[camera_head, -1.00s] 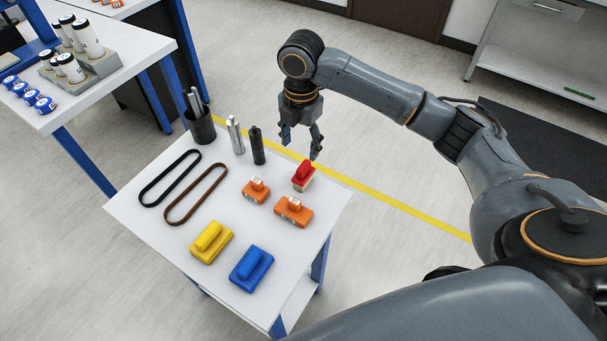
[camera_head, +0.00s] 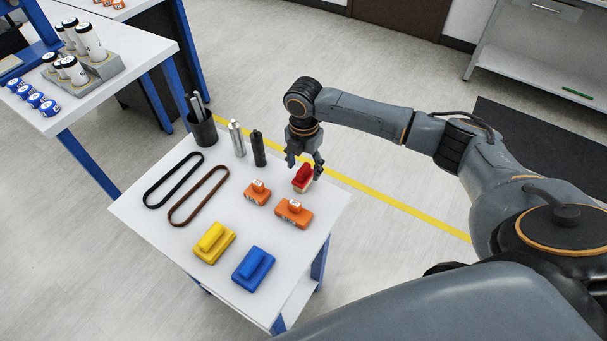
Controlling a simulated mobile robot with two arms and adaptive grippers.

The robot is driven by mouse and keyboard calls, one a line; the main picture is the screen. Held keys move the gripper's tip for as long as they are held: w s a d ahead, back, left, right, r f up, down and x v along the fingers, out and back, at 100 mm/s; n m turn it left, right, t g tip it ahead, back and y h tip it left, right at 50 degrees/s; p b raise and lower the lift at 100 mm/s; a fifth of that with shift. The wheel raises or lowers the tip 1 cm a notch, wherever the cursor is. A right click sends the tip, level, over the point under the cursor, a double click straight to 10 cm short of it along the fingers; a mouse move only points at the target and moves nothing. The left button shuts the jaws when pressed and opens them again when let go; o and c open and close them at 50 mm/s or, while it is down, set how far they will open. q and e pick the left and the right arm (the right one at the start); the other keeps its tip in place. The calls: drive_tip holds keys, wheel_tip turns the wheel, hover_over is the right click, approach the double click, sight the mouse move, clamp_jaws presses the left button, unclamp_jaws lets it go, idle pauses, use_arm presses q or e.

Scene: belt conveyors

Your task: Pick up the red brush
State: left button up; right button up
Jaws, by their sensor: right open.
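The red brush (camera_head: 302,179) stands near the far right corner of the white table (camera_head: 174,234), its red handle up and a pale part below. My right gripper (camera_head: 304,171) is open and points down at the brush from above and behind. Its fingers are close to the red handle, one seeming to overlap its right side; I cannot tell whether they touch. My left gripper is not in view.
Two orange blocks (camera_head: 257,192) (camera_head: 293,213) lie just in front of the brush. Two belts (camera_head: 198,196), a black cylinder (camera_head: 258,149), a silver cylinder (camera_head: 237,138) and a dark cup (camera_head: 203,130) occupy the left and back.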

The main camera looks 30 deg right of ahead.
drive_tip(key=shift+f, duration=1.35)
clamp_jaws()
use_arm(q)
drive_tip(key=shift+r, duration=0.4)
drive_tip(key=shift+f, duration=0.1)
use_arm(e)
drive_tip(key=shift+r, duration=0.15)
drive_tip(key=shift+r, duration=0.2)
wheel_tip(320, 180, up, 2)
drive_tip(key=shift+w+r+b, duration=0.1)
drive_tip(key=shift+r+b, duration=0.05)
drive_tip(key=shift+b, duration=0.75)
use_arm(q)
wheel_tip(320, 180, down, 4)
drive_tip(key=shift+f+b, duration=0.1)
drive_tip(key=shift+b, duration=1.1)
use_arm(e)
drive_tip(key=s+a+r, duration=0.8)
drive_tip(key=s+r, duration=0.2)
drive_tip(key=s, duration=0.1)
drive_tip(key=shift+s+a, duration=0.15)
drive_tip(key=shift+s, duration=0.15)
